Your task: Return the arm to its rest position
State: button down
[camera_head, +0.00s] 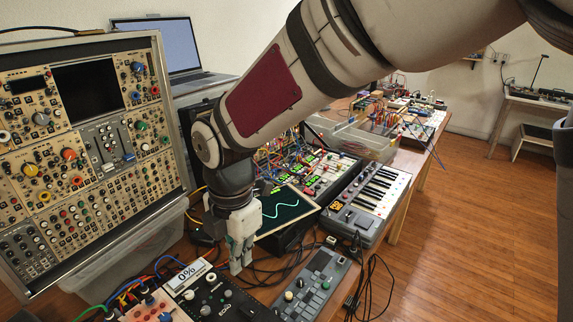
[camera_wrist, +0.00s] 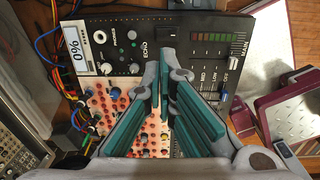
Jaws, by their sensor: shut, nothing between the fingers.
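My arm (camera_head: 310,75) reaches in from the upper right of the head view and bends down at its wrist. My gripper (camera_head: 238,264) points down over the cluttered table, just behind the black mixer-like unit with the "0%" label (camera_head: 222,288). In the wrist view my gripper (camera_wrist: 170,62) shows its teal-padded fingers converging, shut, with nothing held. Below them lie the black unit (camera_wrist: 203,28) and a pale panel of coloured knobs (camera_wrist: 112,108). I cannot tell how far the fingertips are above the table.
A large modular synth case (camera_head: 85,140) stands at left, with a laptop (camera_head: 170,48) behind it. A lit scope screen (camera_head: 285,208), a small keyboard (camera_head: 370,195) and a grey control box (camera_head: 313,285) sit close by. Loose cables lie around. Wooden floor (camera_head: 480,215) is open at right.

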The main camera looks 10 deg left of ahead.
jog(key=s+d+r+m+t+p, duration=0.1)
jog(key=d+r+m, duration=0.55)
jog(key=d, duration=0.35)
jog(key=s+d+r+m+t+p, duration=0.1)
jog(key=s+d+r+m, duration=0.1)
jog(key=d+r+m, duration=0.6)
jog(key=s+d+m+t+p, duration=0.1)
jog(key=s+d+m, duration=1.1)
jog(key=d+m, duration=0.3)
jog(key=shift+s+r+t+p, duration=0.25)
jog(key=shift+s+t+p, duration=0.05)
jog(key=shift+t+p, duration=0.1)
